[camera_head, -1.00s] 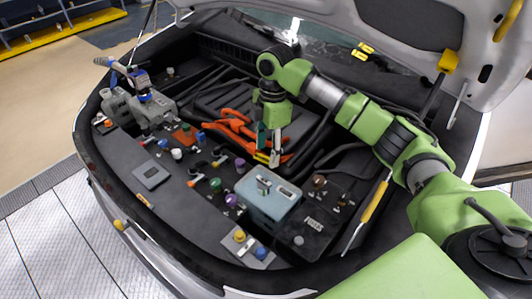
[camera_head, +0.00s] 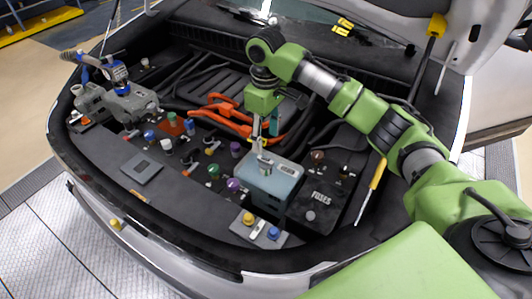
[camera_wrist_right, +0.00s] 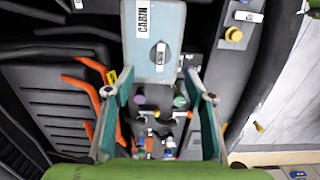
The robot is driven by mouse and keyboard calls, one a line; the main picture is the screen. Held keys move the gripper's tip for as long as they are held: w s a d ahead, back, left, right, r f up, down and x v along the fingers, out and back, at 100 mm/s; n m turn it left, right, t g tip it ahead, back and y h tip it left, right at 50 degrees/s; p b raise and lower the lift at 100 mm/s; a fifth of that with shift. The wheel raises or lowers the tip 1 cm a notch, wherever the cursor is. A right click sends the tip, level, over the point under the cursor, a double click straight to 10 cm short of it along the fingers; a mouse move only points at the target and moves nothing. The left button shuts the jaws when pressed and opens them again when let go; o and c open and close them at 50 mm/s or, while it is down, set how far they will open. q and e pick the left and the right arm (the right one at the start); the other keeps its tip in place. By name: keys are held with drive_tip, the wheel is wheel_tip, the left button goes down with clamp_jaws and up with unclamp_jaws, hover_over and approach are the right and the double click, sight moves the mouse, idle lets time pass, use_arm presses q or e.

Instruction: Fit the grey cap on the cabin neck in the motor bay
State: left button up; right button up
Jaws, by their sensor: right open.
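A pale blue-grey box (camera_head: 268,190) stands in the motor bay; in the right wrist view this box (camera_wrist_right: 150,65) carries a CABIN label (camera_wrist_right: 142,17). A small grey winged piece (camera_head: 264,165) is on its top, and it also shows in the right wrist view (camera_wrist_right: 160,53); I cannot tell whether it is the grey cap, or whether it is seated on a neck. My right gripper (camera_head: 260,148) is just above the back of the box, pointing down. Its teal-padded fingers (camera_wrist_right: 158,97) are spread and empty. My left gripper is not in view.
A black FUSES box (camera_head: 322,200) stands right of the pale box. Orange cables (camera_head: 225,118) run behind it. Yellow (camera_head: 248,218) and blue (camera_head: 273,233) caps stand in front. Purple (camera_head: 234,185) and green (camera_head: 213,171) caps stand left. A grey-blue device (camera_head: 118,85) sits at far left.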

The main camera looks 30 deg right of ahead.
sight(266, 160)
wheel_tip(266, 160, down, 10)
drive_tip(key=shift+a+f+p, duration=0.1)
drive_tip(key=shift+p, duration=0.8)
drive_tip(key=c, duration=1.2)
drive_tip(key=shift+o, duration=1)
drive_tip(key=shift+c, duration=0.3)
drive_tip(key=shift+p, duration=0.5)
drive_tip(key=shift+s+p, duration=0.1)
drive_tip(key=shift+p, duration=0.4)
drive_tip(key=shift+m+p, duration=1.5)
drive_tip(key=shift+p, duration=0.15)
